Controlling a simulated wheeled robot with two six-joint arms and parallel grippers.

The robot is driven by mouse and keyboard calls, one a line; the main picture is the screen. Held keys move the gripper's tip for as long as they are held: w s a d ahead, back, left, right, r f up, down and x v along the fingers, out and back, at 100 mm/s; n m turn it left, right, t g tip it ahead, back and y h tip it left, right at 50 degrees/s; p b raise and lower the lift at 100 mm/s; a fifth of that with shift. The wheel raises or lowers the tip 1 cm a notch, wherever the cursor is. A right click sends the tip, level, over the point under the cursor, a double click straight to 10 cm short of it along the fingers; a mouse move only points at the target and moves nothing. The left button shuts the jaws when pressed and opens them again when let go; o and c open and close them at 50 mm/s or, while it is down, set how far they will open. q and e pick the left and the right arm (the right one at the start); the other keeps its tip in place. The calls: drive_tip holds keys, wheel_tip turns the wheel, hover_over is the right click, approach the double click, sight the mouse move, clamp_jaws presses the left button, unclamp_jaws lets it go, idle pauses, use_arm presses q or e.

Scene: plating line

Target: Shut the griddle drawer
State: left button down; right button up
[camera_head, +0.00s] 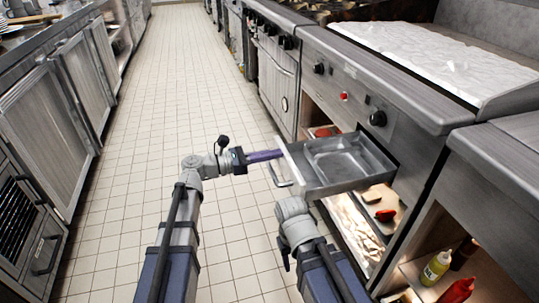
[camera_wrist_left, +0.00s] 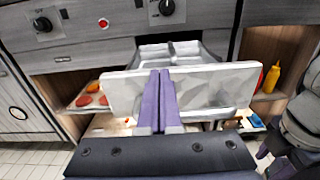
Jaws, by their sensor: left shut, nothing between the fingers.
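The griddle drawer (camera_head: 339,163) is a grey metal drawer pulled out from under the griddle, with a curved handle on its front. In the left wrist view the drawer front (camera_wrist_left: 213,82) is a pale panel facing me, with the drawer's inside (camera_wrist_left: 178,52) behind it. My left gripper (camera_head: 280,154) is shut and empty, its purple fingers at the upper edge of the drawer front. In the left wrist view the fingers (camera_wrist_left: 160,75) overlap the middle of the panel; I cannot tell if they touch it. My right arm shows below the drawer, but its fingers are hidden.
The griddle (camera_head: 445,60) has a pale top and a front with knobs and a red button. Open shelves below hold food, a yellow bottle (camera_head: 436,267) and a red bottle (camera_head: 457,290). Cabinets (camera_head: 45,115) line the left. The tiled aisle (camera_head: 170,90) between is clear.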

use_arm(q)
drive_tip(key=x, duration=2.5)
drive_tip(key=shift+w+d+f, duration=0.1)
drive_tip(key=shift+d, duration=0.15)
drive_tip(key=shift+a, duration=0.1)
